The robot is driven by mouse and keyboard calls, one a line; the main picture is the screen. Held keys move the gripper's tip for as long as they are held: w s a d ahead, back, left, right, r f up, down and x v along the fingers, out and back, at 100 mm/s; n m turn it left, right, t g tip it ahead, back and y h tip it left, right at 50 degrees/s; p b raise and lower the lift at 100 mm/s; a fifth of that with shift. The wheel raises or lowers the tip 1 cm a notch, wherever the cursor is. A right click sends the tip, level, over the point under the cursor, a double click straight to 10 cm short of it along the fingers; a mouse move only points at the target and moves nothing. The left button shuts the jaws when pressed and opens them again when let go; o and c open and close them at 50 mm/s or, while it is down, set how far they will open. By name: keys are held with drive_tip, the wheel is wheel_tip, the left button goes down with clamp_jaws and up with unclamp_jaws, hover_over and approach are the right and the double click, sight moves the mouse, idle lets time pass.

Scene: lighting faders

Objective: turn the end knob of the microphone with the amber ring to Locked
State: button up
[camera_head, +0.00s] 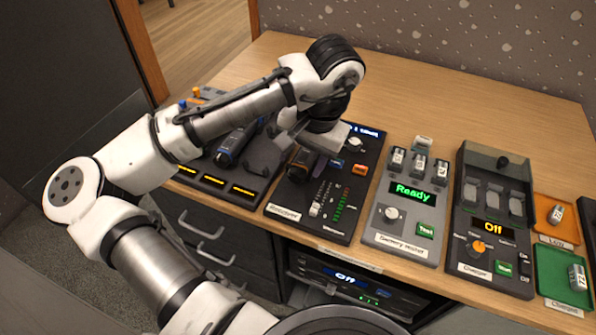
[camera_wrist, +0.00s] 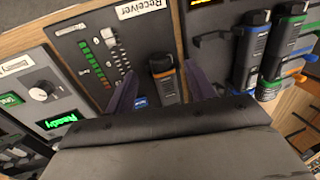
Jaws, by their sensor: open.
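A dark microphone with an amber ring (camera_wrist: 163,75) lies on the receiver panel (camera_wrist: 88,22) in the wrist view. My gripper (camera_wrist: 160,72) is open, with one finger on each side of this microphone. I cannot tell whether the fingers touch it. In the head view my gripper (camera_head: 309,146) is low over the receiver, and part of the microphone (camera_head: 301,160) shows beneath it. The end knob's setting and any Locked mark cannot be read; my gripper hides part of the microphone.
More microphones with coloured rings (camera_wrist: 252,45) lie on the neighbouring dock, close to my gripper. The receiver's slider (camera_head: 315,209) and level lights are near the microphone. A battery tester (camera_head: 409,203) showing "Ready" and a charger (camera_head: 494,220) showing "Off" stand to the right in the head view.

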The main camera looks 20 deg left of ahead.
sight(298, 174)
drive_tip(key=x, duration=0.5)
drive_tip(key=shift+w, duration=0.1)
drive_tip(key=c, duration=1)
drive_tip(key=shift+d+y, duration=0.15)
drive_tip(key=shift+y, duration=0.65)
drive_tip(key=o, duration=1)
